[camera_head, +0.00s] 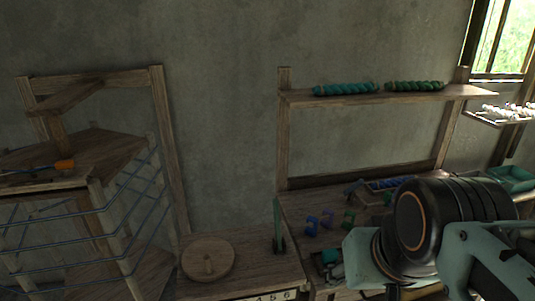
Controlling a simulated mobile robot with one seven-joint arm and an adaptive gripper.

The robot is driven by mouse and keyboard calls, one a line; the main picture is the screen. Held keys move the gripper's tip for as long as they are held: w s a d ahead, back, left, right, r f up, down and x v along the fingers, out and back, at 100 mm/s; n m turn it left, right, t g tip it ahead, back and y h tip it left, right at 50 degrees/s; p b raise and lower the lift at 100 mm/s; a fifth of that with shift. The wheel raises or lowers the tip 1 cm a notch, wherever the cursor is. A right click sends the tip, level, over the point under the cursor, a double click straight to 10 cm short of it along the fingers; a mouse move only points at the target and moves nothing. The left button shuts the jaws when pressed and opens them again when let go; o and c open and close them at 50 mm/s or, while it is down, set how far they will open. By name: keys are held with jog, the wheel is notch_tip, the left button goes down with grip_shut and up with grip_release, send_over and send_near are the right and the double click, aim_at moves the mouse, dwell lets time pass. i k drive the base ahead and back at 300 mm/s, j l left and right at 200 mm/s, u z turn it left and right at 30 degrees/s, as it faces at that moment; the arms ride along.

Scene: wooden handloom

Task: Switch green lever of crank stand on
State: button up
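The green lever (278,222) stands close to upright in a dark slot on top of a wooden crank stand (250,277), low in the middle of the head view. A round wooden disc with a small knob (208,258) lies on the same stand, left of the lever. My arm, black and teal, fills the lower right, apart from the lever in the picture. Its end is not clear. No fingertips can be made out, so I cannot see whether my gripper is open or shut. Nothing touches the lever.
A wooden frame with blue threads (125,210) and an orange-handled tool (64,164) stands at left. A wall shelf (430,93) holds teal and green yarn twists. A table (297,206) with small coloured pieces lies right of the stand, partly behind my arm.

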aim_at(275, 204)
jog(key=j+u, duration=0.4)
jog(key=l+u, duration=0.15)
jog(key=i+l+u, duration=0.3)
jog(key=l, duration=0.35)
jog(key=l+u, duration=0.3)
jog(key=l, duration=0.3)
jog(key=l+u, duration=0.3)
jog(key=l, duration=0.45)
jog(key=j+z, duration=0.1)
jog(key=j, duration=0.15)
jog(key=i+j+z, duration=0.1)
jog(key=j, duration=0.2)
